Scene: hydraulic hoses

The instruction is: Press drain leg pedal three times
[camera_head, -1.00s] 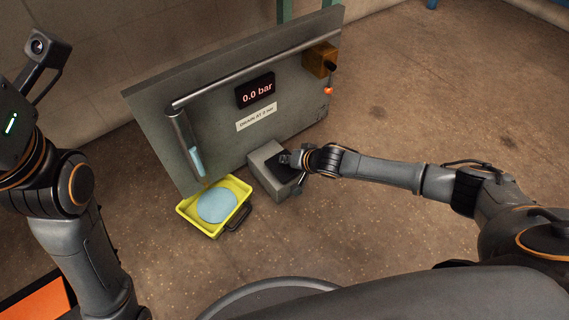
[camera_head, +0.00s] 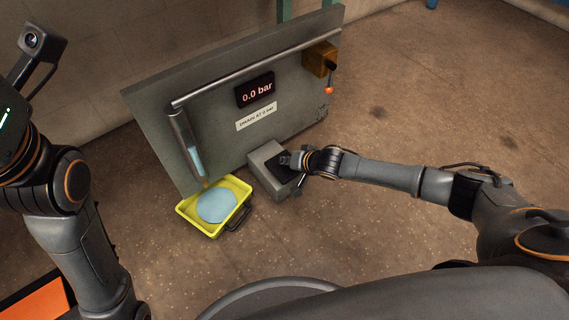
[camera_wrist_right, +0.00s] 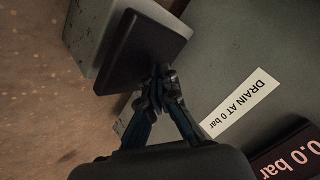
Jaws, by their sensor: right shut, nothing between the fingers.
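The drain leg pedal is a black plate (camera_head: 285,173) on a grey box (camera_head: 265,158) on the floor in front of the grey panel. In the right wrist view the black plate (camera_wrist_right: 140,48) is large, just beyond my fingertips. My right gripper (camera_head: 284,159) is shut and empty over the pedal; its tips (camera_wrist_right: 160,78) overlap the plate's edge in the wrist view. I cannot tell whether they touch it or how far it is pressed. My left arm shows at the left, but its gripper is out of view.
The panel (camera_head: 225,130) carries a display (camera_head: 255,91) reading 0.0 bar, a label (camera_head: 256,118) reading "DRAIN AT 0 bar" and a sight tube (camera_head: 186,145). A yellow tray (camera_head: 242,190) with pale blue liquid stands beside the pedal. An amber block (camera_head: 318,60) is at upper right. Open floor lies right.

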